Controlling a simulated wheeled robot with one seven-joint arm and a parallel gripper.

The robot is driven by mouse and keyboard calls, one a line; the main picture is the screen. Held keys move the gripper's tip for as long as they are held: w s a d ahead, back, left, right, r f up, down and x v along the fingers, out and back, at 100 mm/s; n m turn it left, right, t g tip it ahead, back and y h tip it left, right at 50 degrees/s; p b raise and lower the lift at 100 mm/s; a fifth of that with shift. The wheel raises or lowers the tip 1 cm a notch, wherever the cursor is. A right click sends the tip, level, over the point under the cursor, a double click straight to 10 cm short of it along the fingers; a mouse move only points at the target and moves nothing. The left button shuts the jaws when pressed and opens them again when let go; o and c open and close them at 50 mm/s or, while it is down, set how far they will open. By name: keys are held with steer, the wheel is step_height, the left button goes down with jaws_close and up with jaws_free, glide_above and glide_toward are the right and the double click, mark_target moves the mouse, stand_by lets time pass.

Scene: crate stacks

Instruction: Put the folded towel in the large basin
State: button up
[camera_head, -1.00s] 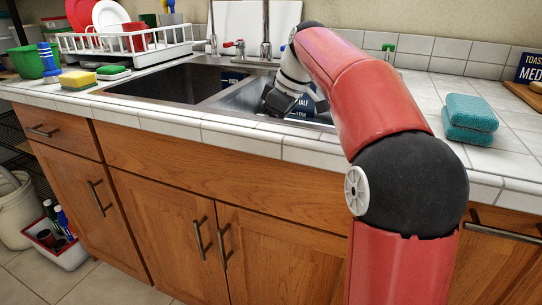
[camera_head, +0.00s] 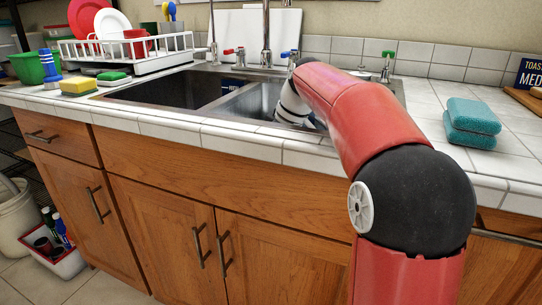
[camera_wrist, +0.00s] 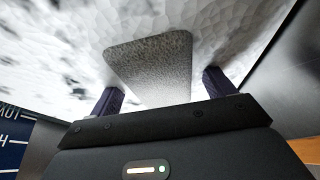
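A teal folded item that looks like the folded towel (camera_head: 472,122) lies on the tiled counter right of the sink. The large basin (camera_head: 168,88) is the left one, dark inside; the smaller steel basin (camera_head: 240,104) is to its right. My gripper reaches down into the smaller basin; its fingers are hidden in the head view. In the wrist view my gripper (camera_wrist: 162,92) has its fingers apart. A grey speckled flat piece (camera_wrist: 155,62) shows between and beyond them, with gaps on both sides; I cannot tell what it is.
A white dish rack (camera_head: 125,52) stands behind the sink's left end. A yellow sponge (camera_head: 78,87) and green sponge (camera_head: 114,77) lie on the left counter. Taps (camera_head: 266,40) rise behind the basins. A blue marked sign (camera_wrist: 12,135) shows at the wrist view's left.

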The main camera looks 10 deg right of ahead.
steer(key=shift+o, duration=0.4)
steer(key=p+v, duration=0.2)
steer(key=v, duration=1)
steer(key=shift+r, duration=0.2)
